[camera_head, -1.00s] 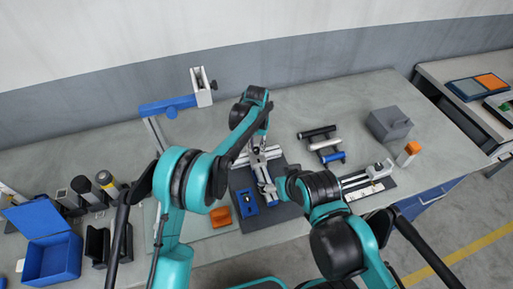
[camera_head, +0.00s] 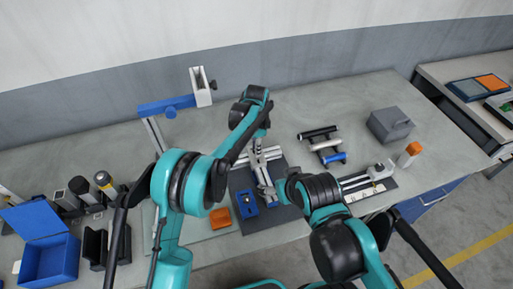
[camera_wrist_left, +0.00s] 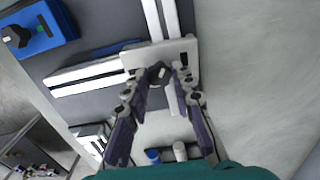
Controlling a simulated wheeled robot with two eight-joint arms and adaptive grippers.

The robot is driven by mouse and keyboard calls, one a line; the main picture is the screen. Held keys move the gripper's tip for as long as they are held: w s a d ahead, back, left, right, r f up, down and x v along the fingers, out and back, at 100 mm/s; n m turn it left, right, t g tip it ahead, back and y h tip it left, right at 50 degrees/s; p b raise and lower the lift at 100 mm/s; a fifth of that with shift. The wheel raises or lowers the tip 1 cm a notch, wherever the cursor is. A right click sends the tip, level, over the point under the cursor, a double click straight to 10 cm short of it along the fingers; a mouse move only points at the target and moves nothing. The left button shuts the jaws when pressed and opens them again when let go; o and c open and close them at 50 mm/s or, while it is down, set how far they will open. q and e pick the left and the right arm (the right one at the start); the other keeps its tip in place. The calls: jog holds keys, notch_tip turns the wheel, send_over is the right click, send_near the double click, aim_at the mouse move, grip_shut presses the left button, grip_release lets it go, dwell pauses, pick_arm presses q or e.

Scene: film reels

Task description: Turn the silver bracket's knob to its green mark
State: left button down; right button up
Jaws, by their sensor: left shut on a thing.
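The silver bracket (camera_wrist_left: 185,52) is a pale plate with a black knob (camera_wrist_left: 158,73) at its edge in the left wrist view. My left gripper (camera_wrist_left: 160,74) has one finger on each side of the knob and is shut on it. Neither the knob's pointer nor a green mark on the bracket can be made out. In the head view my left gripper (camera_head: 260,134) reaches down over the silver rails (camera_head: 262,157), and the knob is too small to tell.
A blue block (camera_head: 247,204) with its own black knob lies beside the rails. An orange block (camera_head: 220,217) is near it. Several rollers (camera_head: 322,145) and a grey box (camera_head: 390,124) stand to the right. An open blue box (camera_head: 47,262) is at the left.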

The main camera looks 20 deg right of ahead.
pick_arm(q)
jog(key=m, duration=0.5)
jog(key=shift+m, duration=0.3)
jog(key=m, duration=0.5)
jog(key=shift+m, duration=0.3)
jog(key=c, duration=1.3)
grip_release()
jog(key=shift+o, duration=0.2)
jog(key=shift+r, duration=0.1)
notch_tip(320, 180, up, 12)
